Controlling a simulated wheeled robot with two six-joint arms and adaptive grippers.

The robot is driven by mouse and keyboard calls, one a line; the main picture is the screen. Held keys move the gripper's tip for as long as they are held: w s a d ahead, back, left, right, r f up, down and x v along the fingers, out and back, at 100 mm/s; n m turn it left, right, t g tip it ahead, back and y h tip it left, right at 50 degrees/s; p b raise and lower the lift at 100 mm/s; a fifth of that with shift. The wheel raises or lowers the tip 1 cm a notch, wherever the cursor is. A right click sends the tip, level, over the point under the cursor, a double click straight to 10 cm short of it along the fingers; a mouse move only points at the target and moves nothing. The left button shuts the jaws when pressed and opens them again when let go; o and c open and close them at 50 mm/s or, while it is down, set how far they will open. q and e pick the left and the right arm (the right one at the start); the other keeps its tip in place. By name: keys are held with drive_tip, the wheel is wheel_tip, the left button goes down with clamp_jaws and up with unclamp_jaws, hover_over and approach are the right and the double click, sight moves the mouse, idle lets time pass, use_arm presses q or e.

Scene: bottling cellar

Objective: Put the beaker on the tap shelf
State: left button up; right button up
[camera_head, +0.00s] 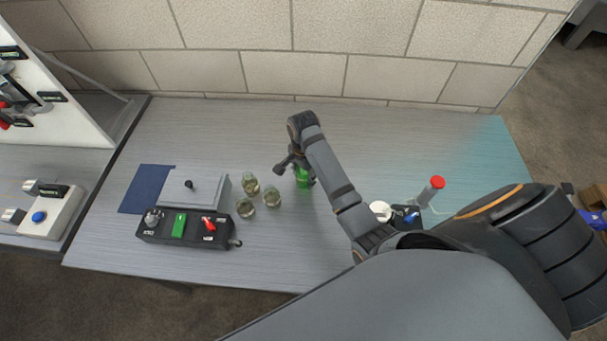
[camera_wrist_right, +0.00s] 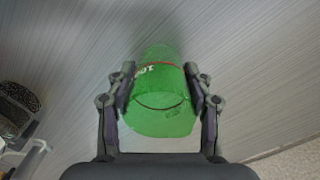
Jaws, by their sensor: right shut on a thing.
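A green see-through beaker (camera_wrist_right: 160,95) with a red line and white lettering is between the two fingers of my right gripper (camera_wrist_right: 163,90) in the wrist view. The fingers are shut on its sides. In the head view the right gripper (camera_head: 296,164) is over the middle of the grey bench, and part of the green beaker (camera_head: 302,177) shows below it. I cannot tell whether the beaker touches the bench. No shelf can be picked out surely as the tap shelf. My left gripper is not in view.
Several glass jars (camera_head: 246,207) stand left of the beaker, beside a black control box (camera_head: 185,228) with a grey cover. A red-topped cylinder (camera_head: 432,190) and a white round item (camera_head: 380,210) stand right. A white panel (camera_head: 60,80) is far left. The bench's back is clear.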

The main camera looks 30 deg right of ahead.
drive_tip(key=shift+f, duration=0.1)
drive_tip(key=o, duration=1.2)
drive_tip(key=shift+c, duration=0.2)
wheel_tip(320, 180, up, 12)
drive_tip(key=p, duration=0.5)
drive_tip(key=shift+r, duration=0.2)
drive_tip(key=shift+o, duration=0.4)
